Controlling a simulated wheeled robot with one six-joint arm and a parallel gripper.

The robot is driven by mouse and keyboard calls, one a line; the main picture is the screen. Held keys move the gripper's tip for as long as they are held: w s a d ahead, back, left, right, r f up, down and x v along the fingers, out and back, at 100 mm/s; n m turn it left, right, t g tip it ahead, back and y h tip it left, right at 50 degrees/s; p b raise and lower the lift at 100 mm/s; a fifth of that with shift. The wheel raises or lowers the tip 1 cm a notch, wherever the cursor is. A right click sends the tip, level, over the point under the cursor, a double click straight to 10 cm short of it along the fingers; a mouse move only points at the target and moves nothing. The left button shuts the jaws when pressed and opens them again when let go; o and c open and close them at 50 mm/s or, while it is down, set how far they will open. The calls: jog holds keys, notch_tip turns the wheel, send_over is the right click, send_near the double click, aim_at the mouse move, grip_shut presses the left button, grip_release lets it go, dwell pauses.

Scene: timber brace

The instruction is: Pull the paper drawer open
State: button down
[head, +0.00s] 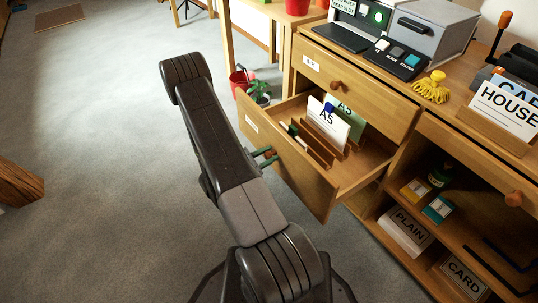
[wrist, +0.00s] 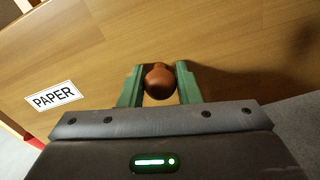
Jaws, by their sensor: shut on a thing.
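The paper drawer (head: 290,167) is a wooden drawer standing well out from the cabinet in the head view. Its front carries a white label reading PAPER in the wrist view (wrist: 54,96). Inside it stand A5 cards (head: 327,124) between wooden dividers. My gripper (wrist: 160,80) has its green fingers on both sides of the round brown knob (wrist: 159,82) and is shut on it. In the head view my gripper (head: 265,157) is at the drawer front, mostly hidden behind my arm.
A shut drawer (head: 350,84) with its own knob sits above. The desk top holds a grey printer-like box (head: 428,28) and a HOUSE card (head: 505,108). A potted plant (head: 259,90) and red pot (head: 240,80) stand behind the drawer.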

jog(key=c, duration=1.1)
grip_release()
jog(key=p+v, duration=0.2)
jog(key=v, duration=1.1)
jog(key=shift+s+a+p, duration=0.25)
jog(key=shift+p, duration=0.05)
jog(key=shift+b+x, duration=1.3)
jog(key=shift+x, duration=5.6)
